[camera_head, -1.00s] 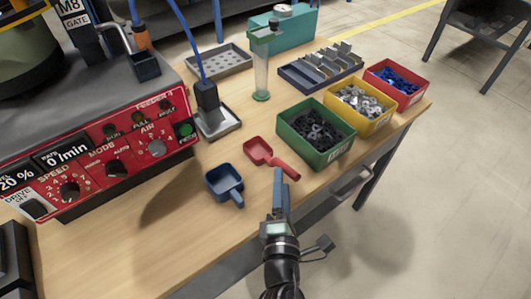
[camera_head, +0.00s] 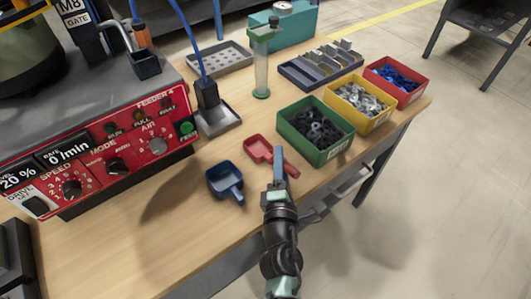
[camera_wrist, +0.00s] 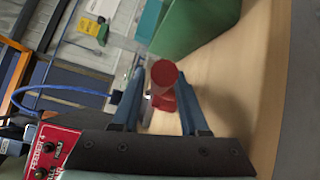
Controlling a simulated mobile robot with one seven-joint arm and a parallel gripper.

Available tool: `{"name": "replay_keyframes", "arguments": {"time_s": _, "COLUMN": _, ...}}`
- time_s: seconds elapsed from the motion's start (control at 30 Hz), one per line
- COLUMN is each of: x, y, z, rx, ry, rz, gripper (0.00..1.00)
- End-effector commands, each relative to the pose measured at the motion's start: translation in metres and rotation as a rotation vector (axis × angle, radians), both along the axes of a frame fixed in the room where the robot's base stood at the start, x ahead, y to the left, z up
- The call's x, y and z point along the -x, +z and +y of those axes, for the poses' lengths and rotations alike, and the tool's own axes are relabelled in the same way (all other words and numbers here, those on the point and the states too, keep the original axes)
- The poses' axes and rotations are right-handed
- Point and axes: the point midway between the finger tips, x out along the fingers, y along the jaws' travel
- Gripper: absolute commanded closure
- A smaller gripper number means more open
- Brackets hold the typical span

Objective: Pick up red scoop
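The red scoop (camera_head: 258,149) lies on the wooden bench, left of the green bin, with its handle pointing toward the front right edge. My gripper (camera_head: 279,163) is at the scoop's handle in the head view and covers part of it. In the wrist view, the red handle (camera_wrist: 163,74) shows between the two blue fingers of my gripper (camera_wrist: 162,88). The fingers are apart, with a visible gap on each side of the handle. The scoop's bowl is mostly hidden in the wrist view.
A blue scoop (camera_head: 225,181) lies close on the left. The green bin (camera_head: 315,133) of dark parts stands close on the right, with yellow (camera_head: 376,121) and red (camera_head: 410,99) bins beyond. The red feeder control panel (camera_head: 100,165) is at left. The front of the bench is clear.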

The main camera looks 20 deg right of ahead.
Motion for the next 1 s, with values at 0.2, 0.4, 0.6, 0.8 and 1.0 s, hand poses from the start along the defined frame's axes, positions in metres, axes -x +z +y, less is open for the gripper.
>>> {"name": "replay_keyframes", "arguments": {"time_s": 0.2, "x": 0.0, "y": 0.0, "z": 0.0, "rx": 0.0, "ry": 0.0, "rz": 0.0, "gripper": 0.98}}
{"name": "replay_keyframes", "arguments": {"time_s": 0.4, "x": 0.0, "y": 0.001, "z": 0.0, "rx": 0.0, "ry": 0.001, "rz": -0.002, "gripper": 1.0}}
{"name": "replay_keyframes", "arguments": {"time_s": 0.6, "x": 0.0, "y": 0.001, "z": 0.0, "rx": 0.0, "ry": 0.001, "rz": -0.002, "gripper": 1.0}}
{"name": "replay_keyframes", "arguments": {"time_s": 0.8, "x": 0.0, "y": 0.01, "z": 0.0, "rx": 0.001, "ry": 0.001, "rz": -0.002, "gripper": 1.0}}
{"name": "replay_keyframes", "arguments": {"time_s": 1.0, "x": 0.0, "y": 0.033, "z": 0.0, "rx": 0.0, "ry": 0.0, "rz": -0.002, "gripper": 1.0}}
